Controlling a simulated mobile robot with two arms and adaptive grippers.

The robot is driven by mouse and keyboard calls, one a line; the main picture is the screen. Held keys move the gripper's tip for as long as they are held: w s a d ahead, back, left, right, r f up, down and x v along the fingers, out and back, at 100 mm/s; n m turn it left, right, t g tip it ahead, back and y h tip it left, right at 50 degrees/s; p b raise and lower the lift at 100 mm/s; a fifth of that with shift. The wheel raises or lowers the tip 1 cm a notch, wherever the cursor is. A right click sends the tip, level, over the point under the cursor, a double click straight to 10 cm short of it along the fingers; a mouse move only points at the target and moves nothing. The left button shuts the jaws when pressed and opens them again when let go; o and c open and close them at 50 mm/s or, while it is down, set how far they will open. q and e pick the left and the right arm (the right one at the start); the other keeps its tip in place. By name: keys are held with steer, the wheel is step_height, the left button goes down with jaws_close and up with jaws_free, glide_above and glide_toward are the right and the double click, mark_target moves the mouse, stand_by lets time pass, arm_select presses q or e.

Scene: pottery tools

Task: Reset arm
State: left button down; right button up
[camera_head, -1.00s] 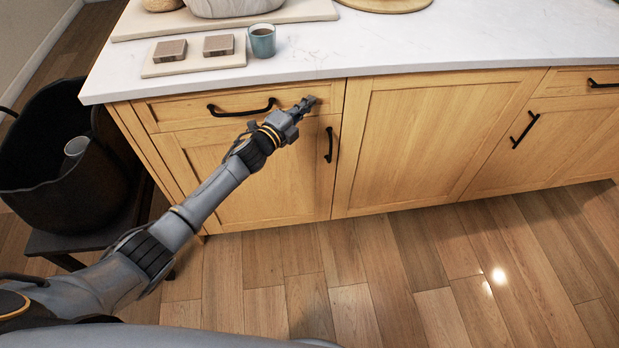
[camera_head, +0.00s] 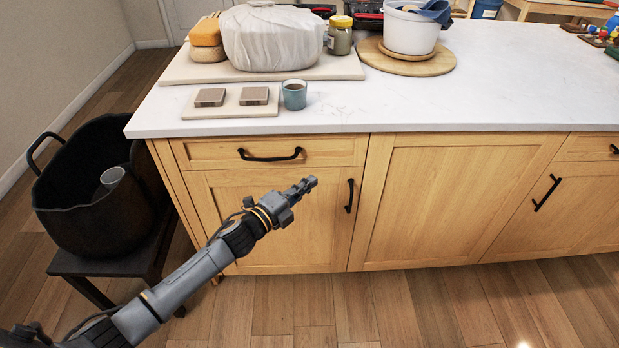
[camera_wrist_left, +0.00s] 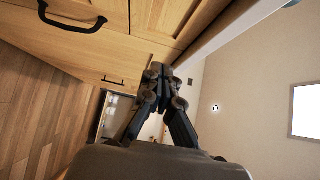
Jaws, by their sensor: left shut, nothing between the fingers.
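My left arm comes in from the lower left in the head view. Its gripper (camera_head: 306,186) is shut and empty in front of the wooden cabinet door (camera_head: 272,222), below the drawer and left of the door's black handle. In the left wrist view the gripper's fingers (camera_wrist_left: 162,74) meet at the tips with nothing between them. The cabinet front and a drawer handle (camera_wrist_left: 72,18) show at the upper left there. My right gripper is not in view.
The white countertop (camera_head: 480,101) carries a small board (camera_head: 232,111) with two brown blocks, a blue cup (camera_head: 294,97), a wrapped lump (camera_head: 272,40) and a white pot (camera_head: 411,30). A black basket (camera_head: 95,215) stands on a dark stool at left. The floor in front is clear.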

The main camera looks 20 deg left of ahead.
arm_select(q)
steer(key=s+a+f+n+g+y+p, duration=0.1)
steer(key=s+a+f+n+g+y, duration=0.25)
steer(key=f, duration=0.65)
steer(key=s+a+f+n+y, duration=0.15)
steer(key=s+f+n, duration=0.35)
steer(key=f, duration=0.5)
steer(key=s+a+f+n+g+y+p, duration=0.1)
steer(key=s+a+f+n+g+y, duration=0.15)
steer(key=s+f, duration=0.55)
steer(key=s+f+n+g, duration=0.3)
steer(key=s+f, duration=0.3)
steer(key=s, duration=0.6)
steer(key=s+f+n+g+p, duration=0.1)
steer(key=s+f+n+g, duration=0.2)
steer(key=s, duration=1)
steer(key=s+d+f+n+g+p, duration=0.1)
steer(key=s+f+n+g, duration=0.2)
steer(key=s+f, duration=0.7)
steer(key=s+n, duration=0.1)
steer(key=s, duration=0.1)
steer(key=shift+s+y, duration=0.35)
steer(key=shift+s, duration=0.05)
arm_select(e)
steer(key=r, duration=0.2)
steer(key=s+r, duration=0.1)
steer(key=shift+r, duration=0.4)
